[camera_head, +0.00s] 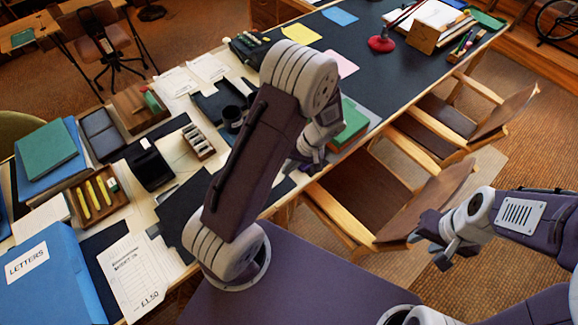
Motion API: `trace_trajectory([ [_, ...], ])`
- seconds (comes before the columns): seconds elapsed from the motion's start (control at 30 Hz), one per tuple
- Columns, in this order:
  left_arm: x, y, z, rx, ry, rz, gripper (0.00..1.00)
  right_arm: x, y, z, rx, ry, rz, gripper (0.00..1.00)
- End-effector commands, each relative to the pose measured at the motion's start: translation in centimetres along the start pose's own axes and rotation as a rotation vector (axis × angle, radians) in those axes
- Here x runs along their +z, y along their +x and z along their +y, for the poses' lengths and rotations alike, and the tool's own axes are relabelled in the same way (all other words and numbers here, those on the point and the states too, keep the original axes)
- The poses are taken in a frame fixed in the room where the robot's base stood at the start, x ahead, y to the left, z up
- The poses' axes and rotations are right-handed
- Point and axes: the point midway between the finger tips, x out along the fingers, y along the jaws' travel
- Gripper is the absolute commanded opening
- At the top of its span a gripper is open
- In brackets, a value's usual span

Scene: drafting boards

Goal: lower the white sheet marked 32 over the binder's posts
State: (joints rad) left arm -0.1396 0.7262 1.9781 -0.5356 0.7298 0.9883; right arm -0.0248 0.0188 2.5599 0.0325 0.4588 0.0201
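I cannot make out a sheet marked 32 in the head view. A large white printed sheet (136,277) lies at the near left of the table; it reads £1.50 and its smaller print is too small to read. I cannot pick out a binder with posts for certain. My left gripper (303,163) is over the table's near edge, beside a green book (350,124); the arm partly covers it and its fingers are hard to make out. My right gripper (430,252) hangs over the floor at the right, away from the table, its fingers apart and empty.
A blue LETTERS box (52,280), a wooden tray with yellow markers (98,197) and a black holder (150,166) crowd the left. Wooden chairs (385,195) stand along the near edge. A red lamp base (381,43) stands further back. My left arm hides the table's middle.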

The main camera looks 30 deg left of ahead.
Motion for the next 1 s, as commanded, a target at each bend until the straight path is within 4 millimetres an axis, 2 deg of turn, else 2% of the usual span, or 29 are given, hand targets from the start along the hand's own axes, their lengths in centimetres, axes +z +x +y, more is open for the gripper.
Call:
trace_trajectory([
  [0.03, 0.0, 0.7, 0.3, 0.000, 0.000, 0.000, 0.00, 0.1, 0.7, 0.0, 0.000, 0.000, 0.000, 0.36],
  [0.4, 0.0, 4.0, 1.8, 0.000, 0.001, 0.000, 0.00, 0.4, 3.6, 0.1, 0.000, 0.000, 0.000, 0.36],
  [0.77, 0.0, 4.3, 1.9, 0.000, 0.001, 0.000, 0.00, 0.4, 3.9, 0.1, 0.000, 0.000, 0.000, 0.36],
  [0.8, 0.0, 4.3, 1.9, 0.000, 0.001, 0.000, 0.04, 0.4, 3.9, 0.1, 0.000, 0.000, 0.000, 0.36],
  [0.9, 0.0, 4.3, 1.9, 0.000, 0.001, 0.000, 0.27, 0.4, 3.9, 0.1, 0.000, 0.000, 0.000, 0.36],
  [1.0, 0.0, 4.3, 1.9, 0.000, 0.001, 0.000, 0.27, 0.4, 3.9, 0.1, 0.000, 0.000, 0.000, 0.36],
])
